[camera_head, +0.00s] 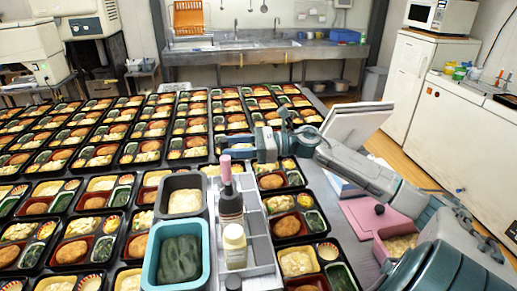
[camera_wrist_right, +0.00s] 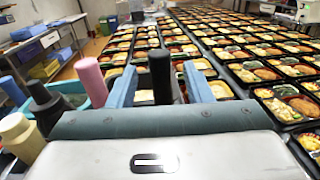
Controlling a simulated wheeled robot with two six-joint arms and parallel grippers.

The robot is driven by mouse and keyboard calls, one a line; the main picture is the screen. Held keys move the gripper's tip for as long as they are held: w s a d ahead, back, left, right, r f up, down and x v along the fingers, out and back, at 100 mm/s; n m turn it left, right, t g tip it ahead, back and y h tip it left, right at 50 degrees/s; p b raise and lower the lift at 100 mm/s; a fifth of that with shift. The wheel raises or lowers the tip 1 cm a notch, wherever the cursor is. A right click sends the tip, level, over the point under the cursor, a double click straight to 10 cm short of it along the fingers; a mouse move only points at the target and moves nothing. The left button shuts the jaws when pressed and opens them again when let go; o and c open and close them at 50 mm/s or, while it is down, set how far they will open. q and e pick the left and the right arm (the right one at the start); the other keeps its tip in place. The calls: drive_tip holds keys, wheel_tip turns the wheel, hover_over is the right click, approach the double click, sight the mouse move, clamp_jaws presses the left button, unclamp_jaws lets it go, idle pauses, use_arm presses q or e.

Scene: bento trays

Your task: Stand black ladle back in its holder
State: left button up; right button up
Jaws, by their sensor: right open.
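My right gripper (camera_head: 240,146) is above the far end of the grey holder (camera_head: 262,250) in the head view. In the right wrist view its two blue fingers (camera_wrist_right: 160,90) are spread apart. A black upright cylinder (camera_wrist_right: 160,72), which looks like the black ladle's handle, shows between them, with gaps on both sides. I cannot make out the ladle in the head view; its lower part is hidden. My left gripper is not in view.
A teal tub (camera_head: 152,252) with dark greens and a grey tub (camera_head: 168,182) with pale food stand left of the holder. Filled bento trays (camera_head: 72,225) cover most of the table. A pink board (camera_head: 368,222) lies to the right.

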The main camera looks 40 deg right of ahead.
drive_tip(key=p+v, duration=0.3)
drive_tip(key=v, duration=0.3)
drive_tip(key=shift+s+d+p, duration=0.25)
drive_tip(key=shift+d+p, duration=0.05)
drive_tip(key=shift+p, duration=0.1)
idle(0.6)
drive_tip(key=shift+d, duration=0.1)
